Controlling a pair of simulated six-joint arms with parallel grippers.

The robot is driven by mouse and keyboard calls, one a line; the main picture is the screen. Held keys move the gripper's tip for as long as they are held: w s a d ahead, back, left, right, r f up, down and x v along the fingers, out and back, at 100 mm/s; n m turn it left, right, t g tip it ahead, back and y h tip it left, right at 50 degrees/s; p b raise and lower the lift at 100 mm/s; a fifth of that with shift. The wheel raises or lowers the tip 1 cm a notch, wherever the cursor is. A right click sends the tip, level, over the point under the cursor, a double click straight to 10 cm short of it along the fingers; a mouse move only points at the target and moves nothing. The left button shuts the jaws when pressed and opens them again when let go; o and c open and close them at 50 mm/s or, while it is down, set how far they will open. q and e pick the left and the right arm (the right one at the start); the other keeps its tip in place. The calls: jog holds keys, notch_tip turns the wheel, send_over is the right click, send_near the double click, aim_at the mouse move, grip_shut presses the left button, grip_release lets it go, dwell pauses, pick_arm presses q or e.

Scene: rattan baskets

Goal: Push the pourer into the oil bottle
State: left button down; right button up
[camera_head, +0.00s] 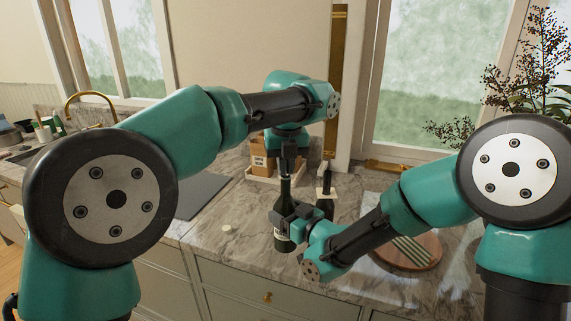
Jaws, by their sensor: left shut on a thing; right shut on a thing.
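The dark green oil bottle (284,240) is upright near the counter's front edge, with a pale label low on its side. My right gripper (284,218) is shut around the bottle's body from the right. My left gripper (288,167) points straight down directly above the bottle's neck and is shut. The pourer is between its fingertips, too small and dark to make out clearly. I cannot tell whether the pourer touches the bottle's mouth or how deep it sits.
A second dark bottle (326,205) stands just behind and right of the oil bottle. A small white disc (227,226) lies on the marble counter to the left. A round wooden board (425,258) lies to the right. A wooden tray (260,177) with boxes stands behind.

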pick_arm(q)
jog(key=shift+f, duration=0.1)
jog(key=c, duration=1.1)
grip_release()
notch_tip(320, 180, up, 12)
jog(key=s, duration=0.1)
jog(key=shift+s, duration=0.15)
jog(key=shift+d+f, duration=0.1)
